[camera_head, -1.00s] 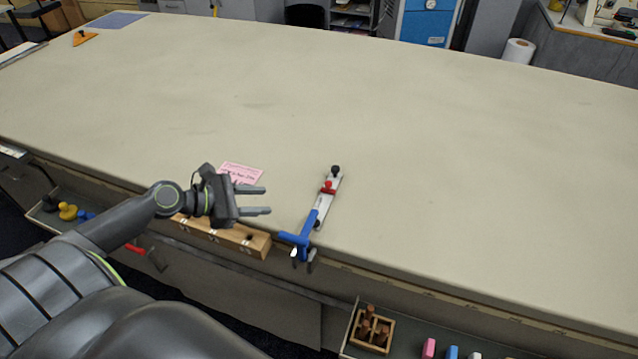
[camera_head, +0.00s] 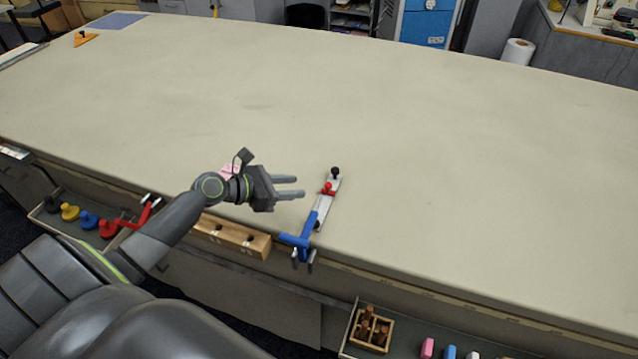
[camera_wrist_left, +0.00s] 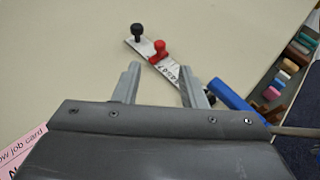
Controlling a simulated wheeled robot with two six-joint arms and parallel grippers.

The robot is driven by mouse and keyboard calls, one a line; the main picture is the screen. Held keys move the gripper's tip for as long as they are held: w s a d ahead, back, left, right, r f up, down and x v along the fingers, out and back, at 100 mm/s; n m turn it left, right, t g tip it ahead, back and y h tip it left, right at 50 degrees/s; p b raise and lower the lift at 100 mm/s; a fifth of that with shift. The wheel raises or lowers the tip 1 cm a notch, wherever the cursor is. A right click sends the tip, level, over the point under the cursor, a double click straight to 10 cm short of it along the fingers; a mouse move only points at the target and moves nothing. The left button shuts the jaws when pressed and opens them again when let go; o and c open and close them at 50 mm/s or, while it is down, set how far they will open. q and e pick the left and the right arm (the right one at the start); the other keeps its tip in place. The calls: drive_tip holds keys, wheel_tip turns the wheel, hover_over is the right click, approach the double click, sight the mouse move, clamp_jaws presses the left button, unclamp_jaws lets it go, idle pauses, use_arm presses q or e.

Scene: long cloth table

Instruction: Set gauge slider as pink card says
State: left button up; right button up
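The gauge (camera_head: 323,208) is a pale metal bar with a scale, held at the table's front edge by a blue clamp (camera_head: 306,233). A red slider (camera_head: 328,188) sits on it near its far end, just short of a black knob (camera_head: 335,171). The slider also shows in the left wrist view (camera_wrist_left: 158,51), with numbers on the bar beside it. My left gripper (camera_head: 302,187) is open and empty, left of the slider and apart from it. The pink card (camera_head: 230,171) is mostly hidden behind my left arm; part shows in the wrist view (camera_wrist_left: 20,152). My right gripper is not in view.
A wooden block with holes (camera_head: 234,236) lies along the front edge, left of the clamp. A tray of coloured knobs (camera_head: 88,220) hangs at left, and a wooden box of pegs (camera_head: 371,330) is below the edge. The table (camera_head: 450,160) beyond the gauge is clear.

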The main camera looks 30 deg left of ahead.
sight(326, 185)
use_arm(q)
drive_tip(key=x, duration=0.8)
drive_tip(key=shift+w+d+f+p, duration=0.1)
drive_tip(key=shift+w+f+p, duration=0.05)
drive_tip(key=shift+p, duration=0.15)
drive_tip(key=shift+c, duration=0.5)
clamp_jaws()
